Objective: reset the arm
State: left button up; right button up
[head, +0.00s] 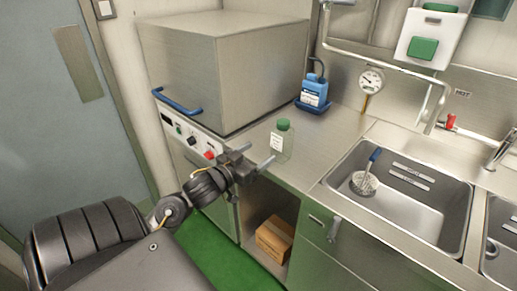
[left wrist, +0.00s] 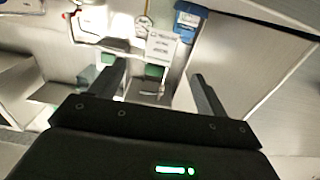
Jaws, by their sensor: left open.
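My left arm comes in from the lower left in the head view. Its gripper (head: 256,158) is open, with its fingers apart in front of the counter's front edge. A clear bottle with a green cap (head: 283,140) stands upright on the counter, just beyond the gripper's fingers. No object shows held in the gripper. In the left wrist view the two dark fingers (left wrist: 156,80) are spread, with a white label (left wrist: 161,45) in the scene beyond them. My right gripper is not in view.
A large steel box with a blue handle (head: 178,102) stands at the back left. A blue container (head: 313,92) and a dial gauge (head: 370,80) are behind. A sink (head: 425,205) holding a blue-handled brush (head: 366,180) lies right. A cardboard box (head: 274,238) sits in the cabinet below.

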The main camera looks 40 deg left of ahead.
pick_arm(q)
jog(key=s+d+f+g+y, duration=0.1)
jog(key=s+d+f+g, duration=0.25)
jog(key=f, duration=0.45)
jog(key=s+d+f+g, duration=0.3)
jog(key=s+f, duration=0.1)
jog(key=f, duration=0.3)
jog(key=s+d+f+m+g+h, duration=0.1)
jog(key=s+d+f+g, duration=0.4)
jog(key=s, duration=0.3)
jog(key=s+d+f+m+g+h, duration=0.1)
jog(key=s+d+f+g, duration=0.2)
jog(key=s+d+f, duration=0.35)
notch_tip(320, 180, down, 24)
jog(key=s+g, duration=0.1)
jog(key=s, duration=0.1)
jog(key=s+a+f+g, duration=0.1)
jog(key=s+a+f, duration=0.1)
jog(key=s+f, duration=1.4)
jog(key=shift+s+a+f+m+y, duration=0.2)
jog(key=shift+s+a+m+y, duration=0.1)
jog(key=shift+a, duration=0.1)
